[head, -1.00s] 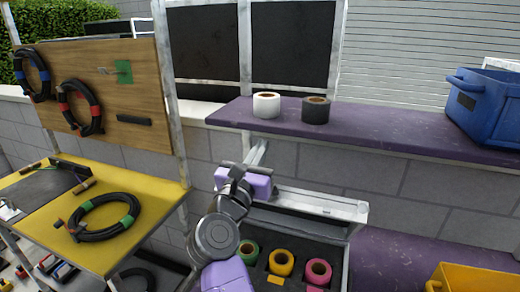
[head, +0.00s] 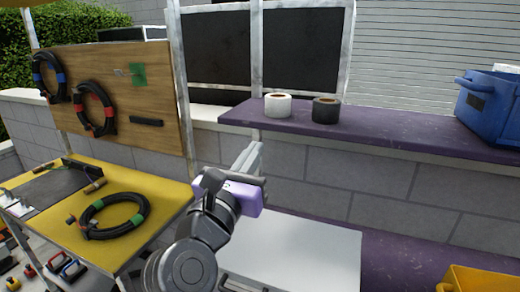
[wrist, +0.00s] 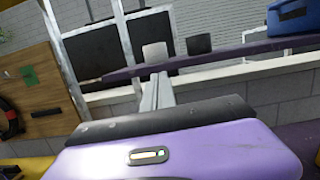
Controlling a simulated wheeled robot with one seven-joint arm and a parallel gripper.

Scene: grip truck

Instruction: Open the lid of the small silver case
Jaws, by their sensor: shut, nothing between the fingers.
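The small silver case (head: 300,255) is at the bottom middle of the head view, on the lower purple surface. Its pale lid lies flat and looks shut, hiding the inside. My gripper (head: 254,150), with a purple body, is above the case's back left part. Its fingers are together, empty and pointing toward the wall. In the wrist view my gripper's fingers (wrist: 158,88) point at the upper shelf, and the case is not seen there. My arm hides the case's left side.
A purple shelf (head: 400,133) above the case holds a white roll (head: 278,106) and a black roll (head: 325,111). A blue crate (head: 490,105) stands at its right. A yellow bin (head: 475,280) is at lower right. A yellow table (head: 150,185) with a cable coil is left.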

